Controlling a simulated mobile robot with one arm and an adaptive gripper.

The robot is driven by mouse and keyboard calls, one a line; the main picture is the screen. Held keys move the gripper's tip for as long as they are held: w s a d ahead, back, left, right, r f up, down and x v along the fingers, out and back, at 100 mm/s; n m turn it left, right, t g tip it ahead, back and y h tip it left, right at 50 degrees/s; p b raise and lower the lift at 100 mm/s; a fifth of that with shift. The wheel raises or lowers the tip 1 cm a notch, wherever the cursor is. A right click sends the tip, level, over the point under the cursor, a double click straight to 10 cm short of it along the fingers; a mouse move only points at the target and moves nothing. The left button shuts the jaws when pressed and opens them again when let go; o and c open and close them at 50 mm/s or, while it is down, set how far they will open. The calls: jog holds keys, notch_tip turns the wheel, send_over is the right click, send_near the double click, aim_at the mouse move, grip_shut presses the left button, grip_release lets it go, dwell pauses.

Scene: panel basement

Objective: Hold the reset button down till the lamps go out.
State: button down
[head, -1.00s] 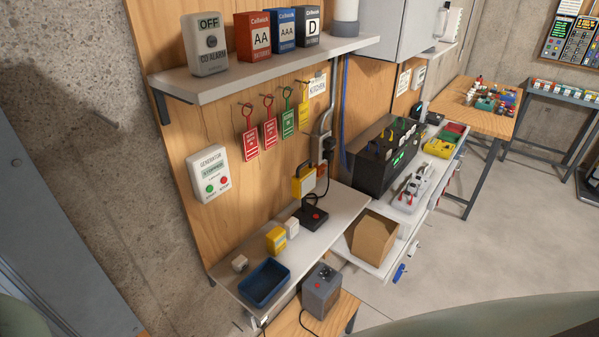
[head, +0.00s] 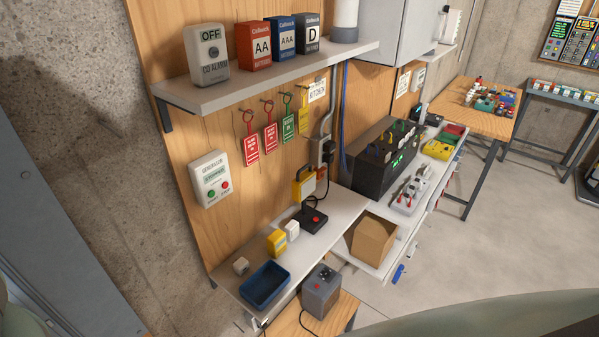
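I cannot read any label saying reset. A grey box (head: 321,291) with a small red spot on top stands on a wooden surface at the bottom middle of the head view. A flat black box (head: 313,219) with a red button lies on the white bench. A white generator panel (head: 211,180) on the wooden wall carries a green button (head: 211,193) and a red button (head: 225,186). A black unit (head: 385,160) further right shows a green lit display. I cannot tell which lights are the task's lamps. My gripper is not in view.
A blue tray (head: 264,286), a yellow block (head: 277,243) and small white blocks lie on the white bench. An open cardboard box (head: 372,239) stands to the right. A shelf (head: 262,72) with a CO alarm and battery boxes overhangs the bench.

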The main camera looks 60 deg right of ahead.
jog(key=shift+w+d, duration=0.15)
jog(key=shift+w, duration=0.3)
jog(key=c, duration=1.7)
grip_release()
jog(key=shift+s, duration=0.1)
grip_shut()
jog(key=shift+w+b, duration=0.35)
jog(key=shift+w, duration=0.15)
